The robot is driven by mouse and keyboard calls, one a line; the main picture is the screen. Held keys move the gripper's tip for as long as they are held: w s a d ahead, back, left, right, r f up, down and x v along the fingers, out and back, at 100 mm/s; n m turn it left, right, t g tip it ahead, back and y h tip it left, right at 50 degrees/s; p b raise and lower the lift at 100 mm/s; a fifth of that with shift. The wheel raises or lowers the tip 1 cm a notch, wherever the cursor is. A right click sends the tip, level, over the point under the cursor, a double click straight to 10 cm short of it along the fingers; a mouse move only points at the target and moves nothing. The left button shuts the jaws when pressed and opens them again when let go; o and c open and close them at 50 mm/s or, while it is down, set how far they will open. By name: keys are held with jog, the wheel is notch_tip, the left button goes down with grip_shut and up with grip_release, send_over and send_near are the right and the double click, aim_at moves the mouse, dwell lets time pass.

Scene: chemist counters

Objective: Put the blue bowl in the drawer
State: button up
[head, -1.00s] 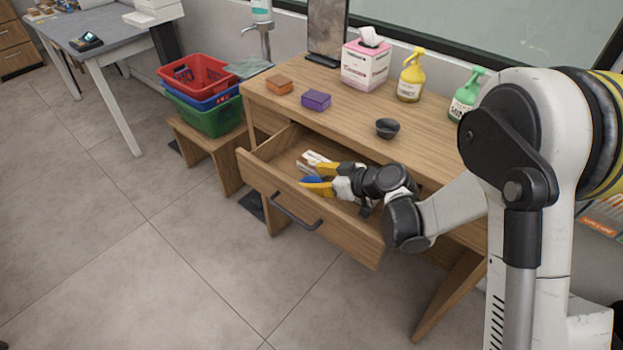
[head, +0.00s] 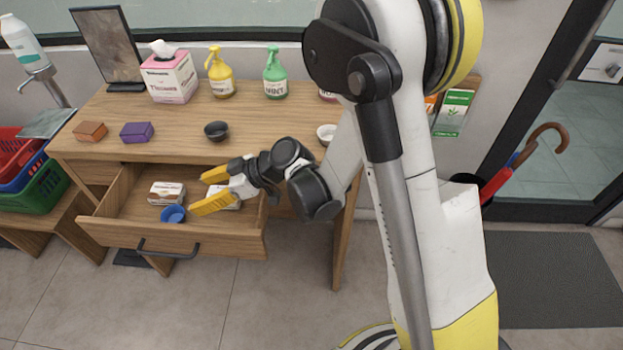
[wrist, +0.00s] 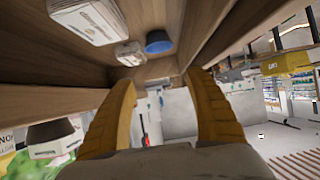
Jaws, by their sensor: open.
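The blue bowl (head: 173,214) rests inside the open drawer (head: 120,225), near its front panel. It also shows in the wrist view (wrist: 158,41), beyond the fingertips. My gripper (head: 209,191) has its yellow fingers spread and nothing between them. It is over the right part of the drawer, to the right of the bowl and apart from it. In the wrist view, my gripper (wrist: 162,77) frames an empty gap.
The drawer holds a white box (head: 166,193) and another (head: 224,199) partly behind my gripper.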

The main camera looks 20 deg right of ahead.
jog(key=s+d+r+m+t+h, duration=0.1)
jog(key=s+d+r+m+h, duration=0.25)
jog(key=d, duration=0.25)
jog(key=s+d+r+m+h, duration=0.2)
jog(key=d+r+m, duration=0.1)
jog(key=d+r, duration=0.25)
jog(key=s+d+r+m+t+h, duration=0.1)
jog(key=s+d+r+m+h, duration=0.1)
jog(key=s+d, duration=0.4)
jog(key=s+d+r+m+h, duration=0.2)
jog(key=s+d+m+h, duration=0.2)
jog(key=d, duration=0.5)
jog(key=shift+s+d+m+t, duration=0.25)
jog(key=shift+s+m+t, duration=0.25)
jog(key=shift+s, duration=0.6)
jog(key=shift+a, duration=0.15)
